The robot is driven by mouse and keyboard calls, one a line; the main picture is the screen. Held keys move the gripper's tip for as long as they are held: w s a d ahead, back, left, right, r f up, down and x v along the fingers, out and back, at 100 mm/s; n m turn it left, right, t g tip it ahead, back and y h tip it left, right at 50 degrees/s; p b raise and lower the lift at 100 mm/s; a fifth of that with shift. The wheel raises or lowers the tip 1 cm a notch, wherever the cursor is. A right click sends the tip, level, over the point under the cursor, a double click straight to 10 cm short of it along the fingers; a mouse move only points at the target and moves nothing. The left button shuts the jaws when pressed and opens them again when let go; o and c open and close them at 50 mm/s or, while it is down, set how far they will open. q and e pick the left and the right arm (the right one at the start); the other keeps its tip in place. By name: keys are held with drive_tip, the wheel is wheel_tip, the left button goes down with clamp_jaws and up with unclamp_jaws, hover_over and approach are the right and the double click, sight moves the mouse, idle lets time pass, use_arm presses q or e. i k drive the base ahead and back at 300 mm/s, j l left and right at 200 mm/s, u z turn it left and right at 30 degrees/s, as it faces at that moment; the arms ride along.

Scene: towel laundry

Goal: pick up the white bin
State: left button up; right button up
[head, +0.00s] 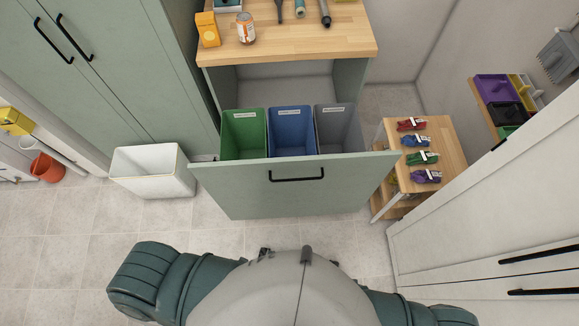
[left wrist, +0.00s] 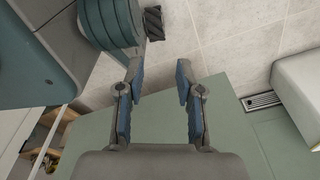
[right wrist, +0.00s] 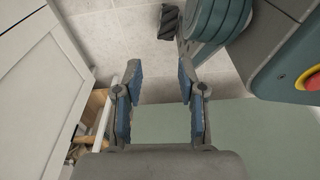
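The white bin (head: 152,172) stands on the tiled floor at the left of the head view, beside the green cabinet and left of the pulled-out drawer. It looks open at the top and empty. Part of a white object, likely this bin, shows at the right edge of the left wrist view (left wrist: 301,90). My left gripper (left wrist: 157,76) is open and empty in its wrist view, apart from the bin. My right gripper (right wrist: 160,77) is open and empty in its wrist view. Neither gripper shows in the head view.
A wide green drawer (head: 296,190) stands pulled out ahead, holding green (head: 244,134), blue (head: 292,131) and grey (head: 336,128) bins. A wooden side table (head: 447,143) with several wrapped bundles stands at right. White cabinets (head: 500,235) line the right. Floor left of me is clear.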

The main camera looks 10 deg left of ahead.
sight(158, 171)
drive_tip(key=k+j, duration=0.3)
drive_tip(key=k, duration=0.2)
drive_tip(key=u, duration=1.75)
drive_tip(key=z, duration=0.5)
